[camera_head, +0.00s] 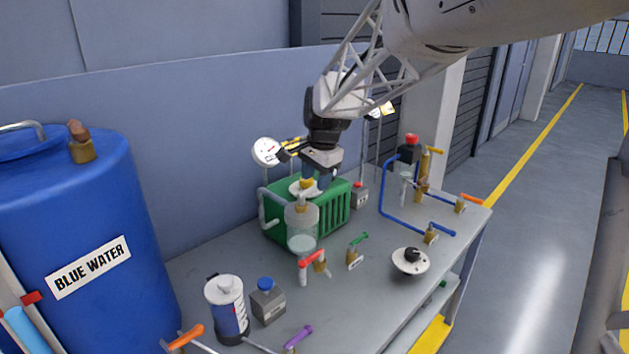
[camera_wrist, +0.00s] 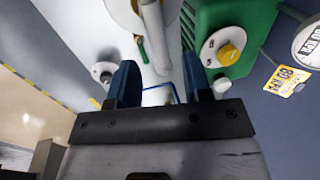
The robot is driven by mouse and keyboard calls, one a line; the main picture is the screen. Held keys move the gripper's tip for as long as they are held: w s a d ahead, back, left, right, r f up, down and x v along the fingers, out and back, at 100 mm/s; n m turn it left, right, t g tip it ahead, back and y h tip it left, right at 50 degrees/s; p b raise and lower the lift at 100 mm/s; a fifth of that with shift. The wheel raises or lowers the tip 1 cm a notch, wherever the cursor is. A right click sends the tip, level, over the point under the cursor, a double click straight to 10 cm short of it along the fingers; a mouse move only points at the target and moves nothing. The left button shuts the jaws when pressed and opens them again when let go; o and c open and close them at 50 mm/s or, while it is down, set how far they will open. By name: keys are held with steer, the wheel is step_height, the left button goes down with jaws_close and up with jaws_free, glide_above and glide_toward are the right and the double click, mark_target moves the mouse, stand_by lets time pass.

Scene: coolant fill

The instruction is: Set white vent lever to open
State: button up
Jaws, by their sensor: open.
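I cannot clearly pick out the white vent lever. In the wrist view a small white rounded piece (camera_wrist: 222,85) shows beside my right finger; I cannot tell whether it is the lever. My gripper (camera_wrist: 161,76) is open, with two blue fingers apart and no object held between them. In the head view my gripper (camera_head: 318,179) points down over the green ribbed box (camera_head: 336,213), near the yellow knob on its white dial. That knob (camera_wrist: 228,54) also shows in the wrist view, to the right of the fingers and apart from them.
A clear vessel (camera_head: 302,232) stands before the green box, with a red-handled valve (camera_head: 308,259) and a green-handled valve (camera_head: 357,240) nearby. A round black knob (camera_head: 411,255) sits further right. A blue drum (camera_head: 75,220) stands left.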

steer(key=shift+w+a+f, duration=0.1)
steer(key=shift+f, duration=0.5)
steer(key=shift+w+a+f, duration=0.1)
steer(key=shift+f, duration=0.5)
jaws_close()
